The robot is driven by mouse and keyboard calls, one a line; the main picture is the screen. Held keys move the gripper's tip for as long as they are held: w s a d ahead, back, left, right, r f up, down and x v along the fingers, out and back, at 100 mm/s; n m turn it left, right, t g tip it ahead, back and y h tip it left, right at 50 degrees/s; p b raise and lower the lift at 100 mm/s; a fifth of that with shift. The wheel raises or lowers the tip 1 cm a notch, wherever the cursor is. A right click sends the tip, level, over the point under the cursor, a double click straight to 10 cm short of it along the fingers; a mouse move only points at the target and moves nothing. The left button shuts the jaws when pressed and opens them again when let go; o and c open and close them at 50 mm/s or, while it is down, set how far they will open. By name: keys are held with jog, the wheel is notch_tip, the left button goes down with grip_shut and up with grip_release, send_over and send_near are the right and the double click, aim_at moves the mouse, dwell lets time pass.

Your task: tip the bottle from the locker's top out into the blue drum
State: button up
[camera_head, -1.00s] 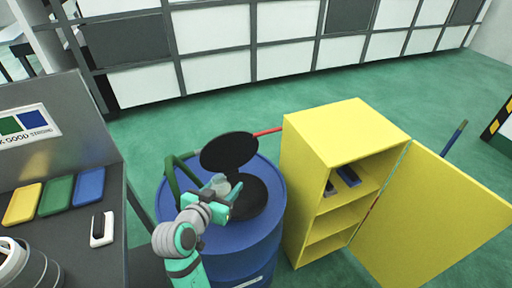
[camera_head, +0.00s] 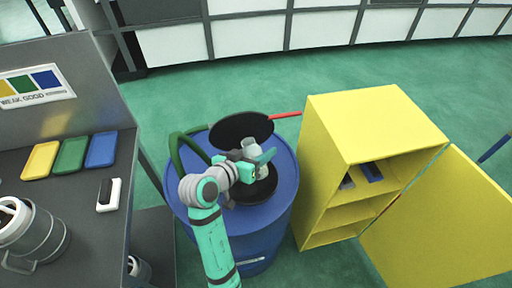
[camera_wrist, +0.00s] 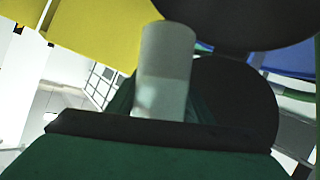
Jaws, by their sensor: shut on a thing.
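The blue drum (camera_head: 205,226) stands in the middle of the head view, with its round black lid (camera_head: 241,127) raised at the back of a dark opening (camera_head: 262,189). My gripper (camera_head: 257,166) is over the drum's top, in front of the lid. It is shut on a pale grey bottle (camera_head: 250,147), which it partly hides in the head view. In the wrist view the bottle (camera_wrist: 165,70) stands out beyond a dark edge, against the black lid. I cannot tell if anything is flowing from it. The yellow locker (camera_head: 380,118) stands open to the right, and its top is bare.
The locker's door (camera_head: 440,225) swings out to the right. A dark bench (camera_head: 85,222) on the left holds yellow, green and blue trays (camera_head: 70,155) and a grey metal container (camera_head: 30,238). A green hose (camera_head: 176,150) arches by the drum. Green floor is clear behind.

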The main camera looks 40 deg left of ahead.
jog(key=d+n+t+h, duration=0.1)
jog(key=n, duration=0.3)
jog(key=d+n+t+h, duration=0.1)
jog(key=d+n+h, duration=0.1)
jog(key=n, duration=0.2)
jog(key=d+f+n+t+h, duration=0.1)
jog(key=d+n+h, duration=0.1)
jog(key=n, duration=0.2)
jog(key=shift+w+f+n+t, duration=0.1)
jog(key=shift+w+n+t, duration=0.05)
jog(key=shift+n+t, duration=0.25)
dwell(1.2)
